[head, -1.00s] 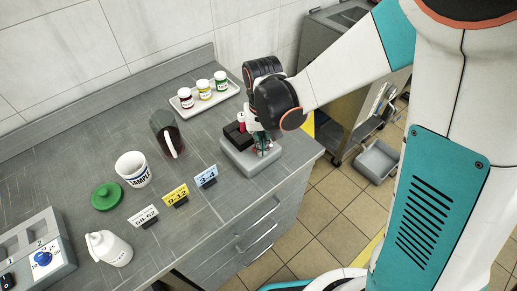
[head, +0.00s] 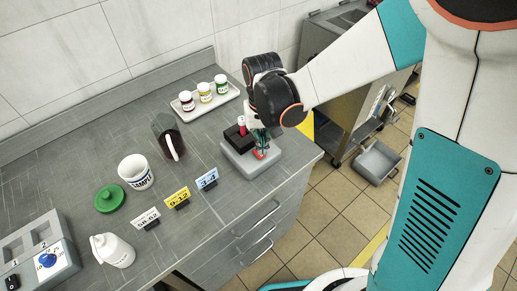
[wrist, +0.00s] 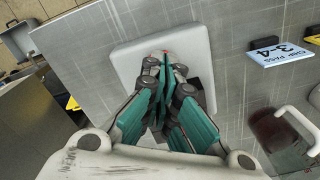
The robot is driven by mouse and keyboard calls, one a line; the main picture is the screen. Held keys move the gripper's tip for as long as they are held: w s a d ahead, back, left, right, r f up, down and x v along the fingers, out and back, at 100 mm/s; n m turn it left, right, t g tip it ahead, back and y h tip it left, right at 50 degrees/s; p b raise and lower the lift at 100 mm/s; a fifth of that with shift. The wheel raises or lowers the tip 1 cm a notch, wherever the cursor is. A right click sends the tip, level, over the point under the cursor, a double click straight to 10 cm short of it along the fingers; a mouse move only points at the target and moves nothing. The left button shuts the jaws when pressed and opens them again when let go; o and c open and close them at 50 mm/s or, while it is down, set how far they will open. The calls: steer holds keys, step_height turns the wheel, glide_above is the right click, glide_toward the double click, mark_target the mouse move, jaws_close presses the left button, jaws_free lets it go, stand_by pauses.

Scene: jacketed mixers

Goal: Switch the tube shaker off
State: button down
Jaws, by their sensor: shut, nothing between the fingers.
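The tube shaker (head: 238,161) is a light grey box with a black block on top, near the right end of the bench. A tube with a red cap (head: 241,123) stands at the black block. A red part (head: 261,154) shows on the shaker's right side, just below my fingertips. My gripper (head: 262,147) is shut and empty, pointing down over that side. In the wrist view the shaker's pale top (wrist: 128,62) lies under my closed fingers (wrist: 165,66), which hide much of it. I cannot tell whether the fingertips touch it.
A tray (head: 214,107) of several capped jars stands behind. A dark jug (head: 164,136), the labelled cards (head: 207,179), a white cup (head: 136,171), a green lid (head: 110,199) and a white bottle (head: 113,250) stand to the left. The bench's front edge is close right of the shaker.

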steer(key=shift+r+p, duration=1.2)
steer(key=shift+r, duration=0.85)
steer(key=shift+d, duration=0.1)
steer(key=s+d+r+t+b, duration=0.2)
steer(key=s+d+r+t, duration=0.1)
steer(key=d+r, duration=0.5)
steer(key=s+d+r+t+b, duration=0.1)
steer(key=s+d+r+t, duration=0.1)
steer(key=s, duration=0.3)
steer(key=s+d+r+t+b, duration=0.1)
steer(key=s+d+t, duration=0.1)
steer(key=s+d, duration=0.2)
steer(key=shift+s+r+m, duration=0.35)
steer(key=shift+s+m, duration=0.05)
steer(key=shift+s, duration=0.1)
